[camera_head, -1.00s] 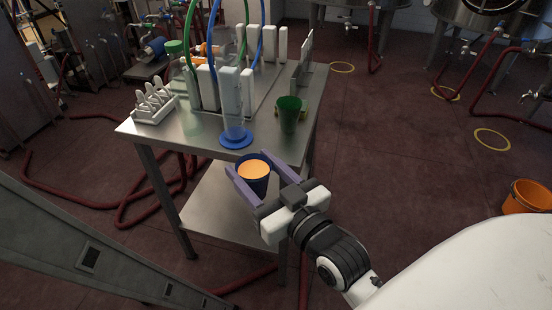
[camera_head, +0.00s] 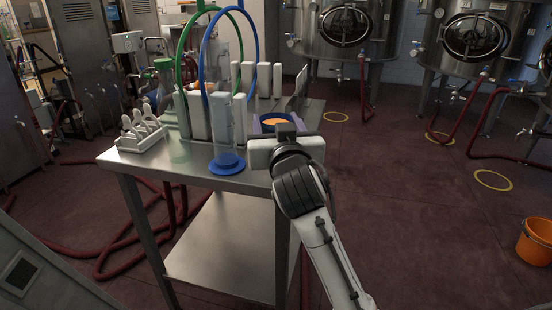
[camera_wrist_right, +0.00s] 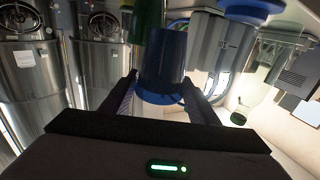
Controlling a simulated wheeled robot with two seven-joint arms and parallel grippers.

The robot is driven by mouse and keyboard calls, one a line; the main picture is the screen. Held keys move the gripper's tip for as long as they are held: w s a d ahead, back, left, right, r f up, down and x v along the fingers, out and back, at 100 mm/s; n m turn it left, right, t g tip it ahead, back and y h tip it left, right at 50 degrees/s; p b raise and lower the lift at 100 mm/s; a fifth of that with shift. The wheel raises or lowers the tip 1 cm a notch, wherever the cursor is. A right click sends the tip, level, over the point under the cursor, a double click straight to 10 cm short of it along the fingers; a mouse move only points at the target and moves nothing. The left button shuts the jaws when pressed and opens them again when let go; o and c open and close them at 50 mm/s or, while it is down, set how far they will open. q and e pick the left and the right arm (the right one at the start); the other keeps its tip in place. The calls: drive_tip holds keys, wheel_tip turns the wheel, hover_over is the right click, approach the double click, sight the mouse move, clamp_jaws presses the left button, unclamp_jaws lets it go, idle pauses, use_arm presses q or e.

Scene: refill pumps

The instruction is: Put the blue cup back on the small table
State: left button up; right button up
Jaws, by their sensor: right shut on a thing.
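The blue cup (camera_head: 268,125) with orange contents is at the right side of the small steel table (camera_head: 228,181) in the head view. My right gripper (camera_head: 270,124) is shut on it. The cup (camera_wrist_right: 163,62) sits between the two fingers in the right wrist view, which looks upside down. The cup appears at or above the height of the tabletop; whether its base touches the table is hidden by my gripper and wrist. My left gripper is not in view.
A clear cylinder with a blue base (camera_head: 227,164) stands just left of the cup. A white rack (camera_head: 141,136) is at the table's left. A green cup (camera_wrist_right: 146,18) shows behind the blue cup in the wrist view. An orange bucket (camera_head: 535,242) stands on the floor.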

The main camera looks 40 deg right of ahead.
wheel_tip(320, 180, down, 5)
drive_tip(key=shift+b, duration=0.7)
drive_tip(key=shift+f, duration=0.2)
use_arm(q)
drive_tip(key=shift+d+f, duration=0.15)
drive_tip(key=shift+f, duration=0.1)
use_arm(e)
drive_tip(key=shift+r, duration=0.1)
drive_tip(key=o, duration=1.2)
drive_tip(key=shift+o, duration=0.2)
